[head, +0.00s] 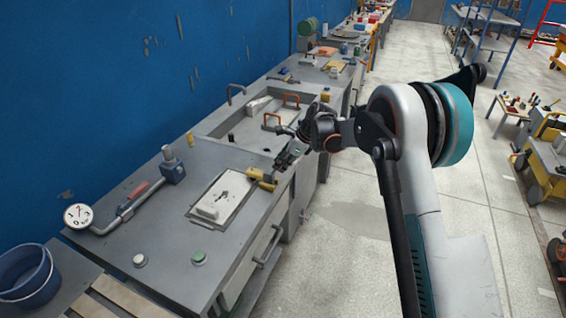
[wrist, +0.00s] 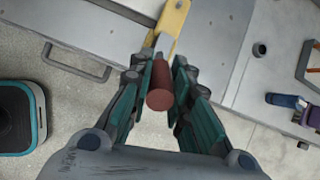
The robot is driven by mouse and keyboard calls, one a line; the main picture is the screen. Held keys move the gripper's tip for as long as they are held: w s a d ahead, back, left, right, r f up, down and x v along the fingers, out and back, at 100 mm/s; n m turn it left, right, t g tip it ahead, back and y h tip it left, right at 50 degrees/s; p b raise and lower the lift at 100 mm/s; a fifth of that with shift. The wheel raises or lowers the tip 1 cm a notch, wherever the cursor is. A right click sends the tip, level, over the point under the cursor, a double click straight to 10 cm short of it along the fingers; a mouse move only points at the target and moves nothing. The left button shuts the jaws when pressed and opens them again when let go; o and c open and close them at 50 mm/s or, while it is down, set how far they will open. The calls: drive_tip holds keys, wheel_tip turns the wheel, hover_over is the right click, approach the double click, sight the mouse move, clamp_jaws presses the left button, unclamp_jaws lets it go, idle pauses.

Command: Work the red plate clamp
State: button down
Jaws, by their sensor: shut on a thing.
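The plate clamp has a red-brown round grip (wrist: 160,98) on a thin metal lever, joined to a yellow body (wrist: 173,20) at the top of the wrist view. My gripper (wrist: 160,76) is shut on the red grip, one finger on each side of it. In the head view my gripper (head: 283,162) is at the front edge of the grey bench, just right of the yellow clamp body (head: 260,176). The red grip is hidden by the fingers there. A pale plate (head: 222,196) lies on the bench left of the clamp.
A drawer handle (head: 268,247) sticks out of the bench front. Behind my gripper is a sink recess with orange handles (head: 291,97). A gauge (head: 78,215) with a pipe and a green button (head: 198,257) are on the bench. Open floor (head: 350,190) lies to the right.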

drive_tip(key=shift+a+r, duration=0.15)
drive_tip(key=c, duration=1.5)
unclamp_jaws()
drive_tip(key=shift+w, duration=0.1)
drive_tip(key=shift+o, duration=0.3)
drive_tip(key=shift+a, duration=0.2)
drive_tip(key=shift+d, duration=0.2)
drive_tip(key=v, duration=1.1)
drive_tip(key=shift+s+r, duration=0.25)
drive_tip(key=shift+r, duration=0.05)
drive_tip(key=shift+d, duration=0.15)
